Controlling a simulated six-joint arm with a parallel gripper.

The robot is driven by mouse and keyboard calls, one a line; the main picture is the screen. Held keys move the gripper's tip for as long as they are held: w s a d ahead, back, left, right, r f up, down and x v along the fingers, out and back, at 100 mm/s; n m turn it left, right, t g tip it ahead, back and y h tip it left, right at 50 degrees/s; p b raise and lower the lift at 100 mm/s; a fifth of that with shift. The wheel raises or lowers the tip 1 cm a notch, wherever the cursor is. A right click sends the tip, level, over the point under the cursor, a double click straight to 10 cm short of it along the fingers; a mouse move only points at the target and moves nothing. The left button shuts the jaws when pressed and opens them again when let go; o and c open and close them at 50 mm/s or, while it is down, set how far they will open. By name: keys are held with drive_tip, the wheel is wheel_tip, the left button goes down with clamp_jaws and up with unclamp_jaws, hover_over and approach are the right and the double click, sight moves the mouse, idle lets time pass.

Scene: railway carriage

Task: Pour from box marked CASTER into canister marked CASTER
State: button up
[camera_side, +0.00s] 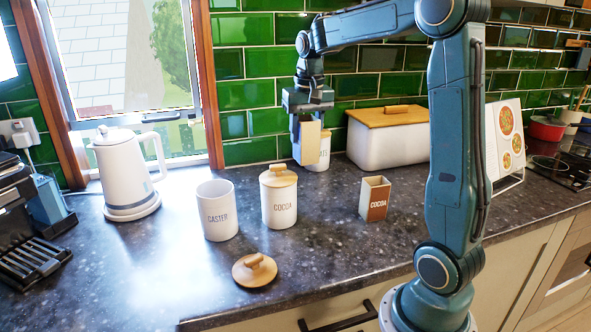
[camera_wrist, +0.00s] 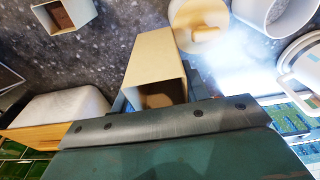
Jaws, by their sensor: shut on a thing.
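The canister marked CASTER (camera_side: 217,212) is white, upright and without a lid, at left centre of the counter. A round wooden lid (camera_side: 254,270) with a knob lies in front of it. My gripper (camera_side: 307,122) is shut on a cream box (camera_side: 308,146), held above the back of the counter, behind and right of the CASTER canister and apart from it. In the wrist view the held box (camera_wrist: 157,60) shows its open mouth, with brownish content or shaded interior inside. No marking on the held box can be read.
A lidded canister marked COCOA (camera_side: 279,200) stands right of the CASTER canister. An open box marked COCOA (camera_side: 375,199) stands farther right. Another white canister (camera_side: 322,160) is partly hidden behind the held box. A bread bin (camera_side: 385,145) and kettle (camera_side: 127,172) flank the area.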

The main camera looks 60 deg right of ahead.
drive_tip(key=s+f+m, duration=0.5)
drive_tip(key=s+f, duration=0.4)
drive_tip(key=shift+d, duration=0.3)
drive_tip(key=shift+f, duration=0.3)
drive_tip(key=shift+f, duration=3.05)
drive_tip(key=shift+f, duration=0.25)
drive_tip(key=o, duration=1.3)
drive_tip(key=shift+r, duration=0.1)
wheel_tip(320, 180, up, 14)
drive_tip(key=a, duration=0.1)
drive_tip(key=shift+s+a+f, duration=0.25)
drive_tip(key=shift+s+a, duration=0.05)
drive_tip(key=shift+s, duration=0.05)
